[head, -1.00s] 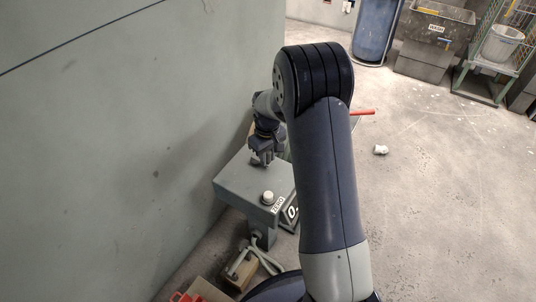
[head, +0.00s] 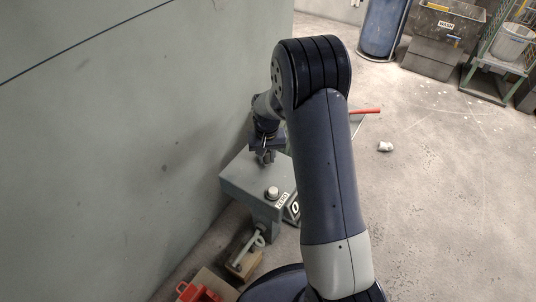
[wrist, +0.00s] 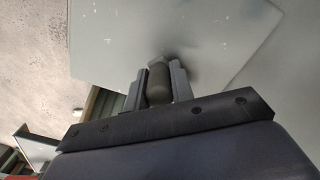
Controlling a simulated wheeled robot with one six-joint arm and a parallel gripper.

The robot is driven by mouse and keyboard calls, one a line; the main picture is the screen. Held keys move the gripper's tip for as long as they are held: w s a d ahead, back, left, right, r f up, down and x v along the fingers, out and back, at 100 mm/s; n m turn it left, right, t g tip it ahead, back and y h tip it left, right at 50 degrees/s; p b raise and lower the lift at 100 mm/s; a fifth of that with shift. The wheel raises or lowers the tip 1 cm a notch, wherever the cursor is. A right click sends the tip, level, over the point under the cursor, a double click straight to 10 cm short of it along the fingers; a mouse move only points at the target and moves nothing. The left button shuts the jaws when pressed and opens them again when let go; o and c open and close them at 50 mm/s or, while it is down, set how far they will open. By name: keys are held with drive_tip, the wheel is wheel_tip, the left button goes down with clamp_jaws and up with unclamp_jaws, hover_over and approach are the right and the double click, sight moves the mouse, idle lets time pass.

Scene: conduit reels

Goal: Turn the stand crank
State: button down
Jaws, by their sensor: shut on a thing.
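A grey box-shaped stand (head: 243,181) stands by the wall, with a pale round knob beside a ZERO label on its top and a counter face partly hidden by my arm. My gripper (head: 265,157) is at the far end of the stand's top, small and partly shaded in the head view. In the wrist view my gripper (wrist: 158,86) is shut on a short dark grey cylinder (wrist: 159,82), which looks like the crank's handle grip. The fingers touch both its sides. The rest of the crank is hidden.
The grey-green wall (head: 130,120) is close on the left. A wooden box (head: 243,264) with a pale pipe piece and a red item (head: 198,292) lie at the stand's foot. A white fitting (head: 385,147) lies on open floor to the right.

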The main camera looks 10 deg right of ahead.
idle(0.3)
drive_tip(key=c, duration=1.2)
unclamp_jaws()
wheel_tip(320, 180, up, 11)
drive_tip(key=p, duration=0.2)
drive_tip(key=shift+p, duration=0.35)
drive_tip(key=shift+f, duration=0.1)
wheel_tip(320, 180, down, 11)
drive_tip(key=b, duration=0.3)
drive_tip(key=shift+d+n, duration=0.1)
drive_tip(key=shift+n, duration=0.2)
